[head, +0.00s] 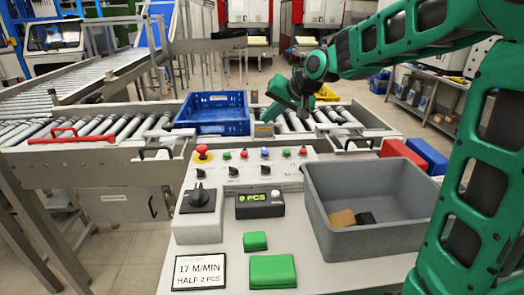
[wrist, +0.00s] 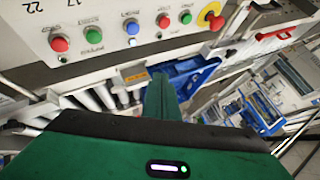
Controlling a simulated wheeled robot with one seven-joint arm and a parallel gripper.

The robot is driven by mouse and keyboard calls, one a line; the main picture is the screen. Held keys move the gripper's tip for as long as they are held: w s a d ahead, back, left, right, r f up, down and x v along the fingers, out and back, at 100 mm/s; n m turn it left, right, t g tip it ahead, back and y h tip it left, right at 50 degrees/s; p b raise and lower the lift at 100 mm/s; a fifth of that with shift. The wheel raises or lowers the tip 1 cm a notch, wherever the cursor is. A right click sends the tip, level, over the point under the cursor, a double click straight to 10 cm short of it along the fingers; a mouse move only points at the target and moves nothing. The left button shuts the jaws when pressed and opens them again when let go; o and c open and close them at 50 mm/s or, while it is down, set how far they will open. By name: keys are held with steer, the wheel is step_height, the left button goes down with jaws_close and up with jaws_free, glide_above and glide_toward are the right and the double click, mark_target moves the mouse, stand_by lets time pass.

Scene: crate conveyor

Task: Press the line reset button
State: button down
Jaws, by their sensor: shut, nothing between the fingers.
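The control panel (head: 270,178) stands in front of the conveyor, with a row of small buttons and a red mushroom knob (head: 202,153) at its left end. A blue button (head: 264,153) sits mid-row between red and green ones; its label is too small to read. In the wrist view, the blue button (wrist: 132,28) is near the top, and the mushroom knob (wrist: 212,17) is on a yellow base at the right. My gripper (head: 270,116) is shut and empty, behind the panel and beside the blue crate. Its green fingers (wrist: 160,92) point up toward the panel, apart from the buttons.
The blue crate (head: 210,127) stands on the roller conveyor. A grey bin (head: 375,239) holding a brown and a black block is at right. The front table also carries a black rotary switch (head: 199,196), a counter display (head: 260,211) and green blocks (head: 272,270).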

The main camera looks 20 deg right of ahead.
mark_target(268, 154)
steer(key=shift+f, duration=0.1)
steer(key=shift+f, duration=4.35)
steer(key=shift+s+f, duration=0.1)
steer(key=shift+f, duration=0.75)
steer(key=shift+r, duration=0.9)
steer(key=shift+r, duration=0.1)
steer(key=shift+r, duration=2.45)
